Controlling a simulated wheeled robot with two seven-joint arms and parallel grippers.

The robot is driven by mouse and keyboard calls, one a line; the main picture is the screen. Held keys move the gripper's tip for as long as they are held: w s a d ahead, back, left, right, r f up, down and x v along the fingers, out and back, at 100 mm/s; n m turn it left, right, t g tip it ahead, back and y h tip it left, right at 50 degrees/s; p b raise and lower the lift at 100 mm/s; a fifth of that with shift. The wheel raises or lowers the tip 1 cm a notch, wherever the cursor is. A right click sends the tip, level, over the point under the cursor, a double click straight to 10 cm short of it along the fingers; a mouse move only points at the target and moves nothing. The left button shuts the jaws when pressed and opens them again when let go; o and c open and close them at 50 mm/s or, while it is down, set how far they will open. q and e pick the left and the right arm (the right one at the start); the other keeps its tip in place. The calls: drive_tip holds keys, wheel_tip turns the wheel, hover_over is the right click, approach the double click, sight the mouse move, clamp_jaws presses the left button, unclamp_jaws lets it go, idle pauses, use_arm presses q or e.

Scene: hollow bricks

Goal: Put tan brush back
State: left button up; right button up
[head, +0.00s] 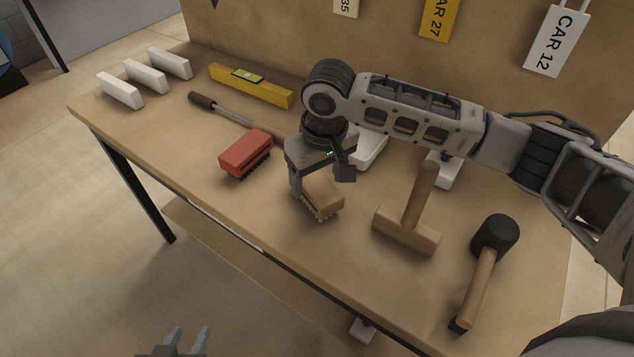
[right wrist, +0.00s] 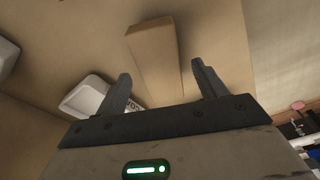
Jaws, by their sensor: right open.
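The tan brush (head: 325,201) stands bristles down on the workbench, near its front edge. My right gripper (head: 320,184) is open right over it, one finger to each side in the picture. The brush's plain tan back (right wrist: 152,52) shows in the right wrist view, beyond and between the spread fingers (right wrist: 160,72); I see no finger closed on it. Part of the brush is hidden by the gripper in the head view. My left gripper (head: 188,342) is at the bottom edge of the head view, off the bench, fingers apart and empty.
A red brush (head: 245,153) lies left of the tan one. A wooden mallet (head: 408,230) and black-headed mallet (head: 493,238) lie to the right. White pieces (head: 369,153) sit behind my right gripper. A chisel-like tool (head: 235,117), yellow level (head: 250,86) and white blocks (head: 145,76) are farther left.

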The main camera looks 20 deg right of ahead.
sight(321, 190)
wheel_tip(321, 190, up, 9)
drive_tip(key=s, duration=0.1)
drive_tip(key=shift+d+f, duration=0.15)
drive_tip(key=shift+f, duration=0.05)
drive_tip(key=shift+s+f, duration=0.1)
